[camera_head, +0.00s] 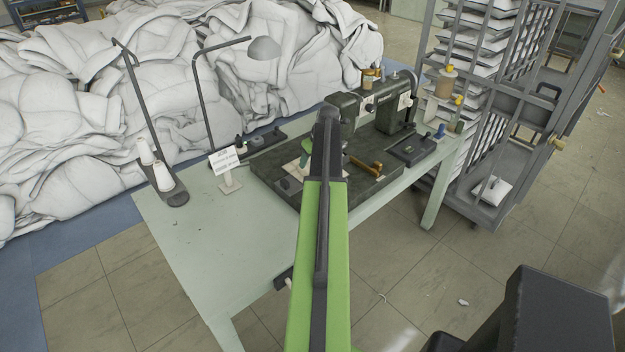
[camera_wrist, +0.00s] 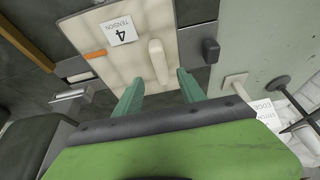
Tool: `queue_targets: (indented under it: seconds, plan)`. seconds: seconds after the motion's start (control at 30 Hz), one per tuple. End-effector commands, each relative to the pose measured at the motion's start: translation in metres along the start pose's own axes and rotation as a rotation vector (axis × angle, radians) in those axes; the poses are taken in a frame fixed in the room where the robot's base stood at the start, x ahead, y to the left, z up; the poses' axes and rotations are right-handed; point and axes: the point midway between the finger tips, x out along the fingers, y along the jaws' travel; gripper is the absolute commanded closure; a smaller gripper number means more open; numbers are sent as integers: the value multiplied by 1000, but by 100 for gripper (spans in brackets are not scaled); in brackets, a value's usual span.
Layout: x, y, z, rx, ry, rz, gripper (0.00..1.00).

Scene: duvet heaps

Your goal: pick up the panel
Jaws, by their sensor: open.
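A cream panel (camera_wrist: 120,40) fills the upper middle of the wrist view. It bears a white label reading "4 TENSION", a small orange mark and a raised pale handle (camera_wrist: 158,62). In the head view the panel (camera_head: 291,169) lies on the dark sewing machine bed, partly hidden by my arm. My gripper (camera_wrist: 160,88) is open and empty, its two teal fingers apart. In the wrist view the handle's lower end lies between the fingertips; I cannot tell whether they touch it. In the head view a teal finger of my gripper (camera_head: 307,150) shows beside the dark forearm.
The sewing machine (camera_head: 385,110) stands on a pale green table (camera_head: 190,240). A lamp (camera_head: 264,48), a thread stand (camera_head: 172,195) and a small sign (camera_head: 223,161) stand to the left. White duvets (camera_head: 90,100) heap behind; a metal rack (camera_head: 480,110) stands right.

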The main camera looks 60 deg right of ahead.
Motion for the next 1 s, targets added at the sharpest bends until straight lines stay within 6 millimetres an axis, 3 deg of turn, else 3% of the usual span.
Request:
queue_targets:
  seconds: [0.17, 0.4, 0.67, 1.0]
  plan:
    - [10, 0, 1, 0, 0, 0, 53]
    - [51, -2, 4, -1, 0, 0, 53]
    - [50, -2, 1, 1, 0, 0, 53]
    - [50, -1, 2, 1, 0, 0, 97]
